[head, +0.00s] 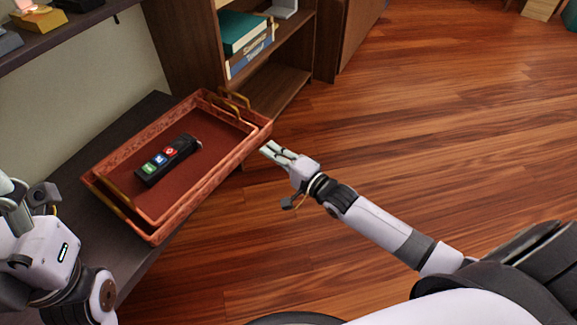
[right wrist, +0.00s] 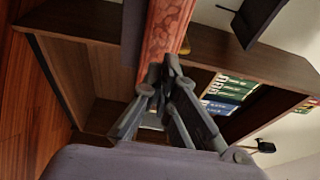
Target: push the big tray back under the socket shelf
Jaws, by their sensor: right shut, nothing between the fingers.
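The big tray (head: 207,188) is red-brown, patterned, with brass handles. A black bar with coloured icons (head: 169,160) lies inside. My right gripper (head: 268,149) is shut and empty, its tips at the tray's near right wall; contact cannot be told. In the right wrist view the patterned wall (right wrist: 168,35) is just beyond the fingertips (right wrist: 160,75). My left gripper (head: 18,205) is at the left edge, its jaws unclear.
A dark upper shelf (head: 55,38) with a yellow object (head: 40,18) and a grey one runs above the back of the board, at top left. A bookcase (head: 190,45) with books (head: 245,40) stands behind the tray. The wooden floor (head: 420,120) to the right is clear.

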